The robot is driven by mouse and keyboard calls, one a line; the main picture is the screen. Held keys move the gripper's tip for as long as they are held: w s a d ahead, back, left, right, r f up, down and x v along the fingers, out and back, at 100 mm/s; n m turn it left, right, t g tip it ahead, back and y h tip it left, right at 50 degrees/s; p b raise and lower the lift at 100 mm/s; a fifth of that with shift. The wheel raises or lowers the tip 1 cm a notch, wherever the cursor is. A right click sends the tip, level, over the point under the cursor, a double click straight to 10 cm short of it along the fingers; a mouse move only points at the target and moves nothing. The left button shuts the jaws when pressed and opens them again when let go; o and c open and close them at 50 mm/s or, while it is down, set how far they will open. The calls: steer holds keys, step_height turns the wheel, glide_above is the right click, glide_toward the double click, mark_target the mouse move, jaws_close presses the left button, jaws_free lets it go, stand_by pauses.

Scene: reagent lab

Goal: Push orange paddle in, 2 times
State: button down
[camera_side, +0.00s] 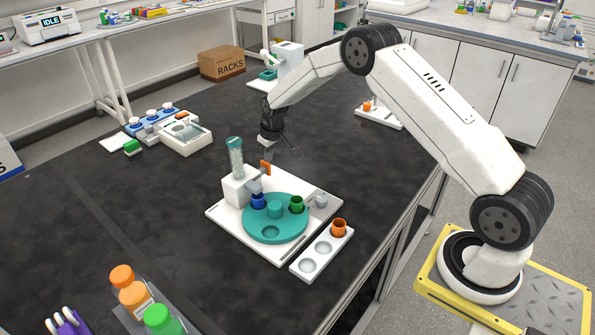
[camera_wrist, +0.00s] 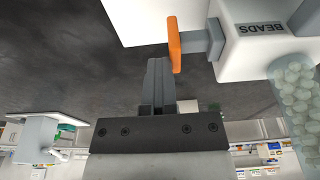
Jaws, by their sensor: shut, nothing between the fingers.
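The orange paddle (camera_side: 265,167) stands upright at the end of a grey rod on the white bead dispenser (camera_side: 239,187). In the wrist view the paddle (camera_wrist: 174,45) stands out from the dispenser, which is marked BEADS (camera_wrist: 262,30), with a length of grey rod showing. My gripper (camera_side: 268,153) is shut and empty, pointing down behind the paddle in the side view. In the wrist view my gripper's fingertips (camera_wrist: 158,66) are just left of the paddle, on its outer face side. I cannot tell whether they touch it. A clear tube of pale beads (camera_side: 236,158) tops the dispenser.
A teal turntable (camera_side: 270,233) on a white base holds a blue cup (camera_side: 258,201) and a green cup (camera_side: 297,204). A white rack (camera_side: 307,265) with an orange cup (camera_side: 339,227) stands beside it. Bottles (camera_side: 132,290) stand at front left.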

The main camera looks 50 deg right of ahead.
steer(key=shift+r, duration=2)
steer(key=shift+s+a, duration=0.1)
steer(key=s+a+r, duration=0.2)
steer(key=s+a, duration=0.2)
steer(key=s, duration=0.6)
steer(key=s+a+r, duration=0.2)
steer(key=s+a, duration=0.1)
steer(key=s, duration=0.7)
steer(key=s+a+r, duration=0.2)
steer(key=s+a, duration=0.2)
steer(key=s, duration=0.6)
steer(key=shift+a+r, duration=0.3)
steer(key=shift+r, duration=0.05)
steer(key=shift+w, duration=0.1)
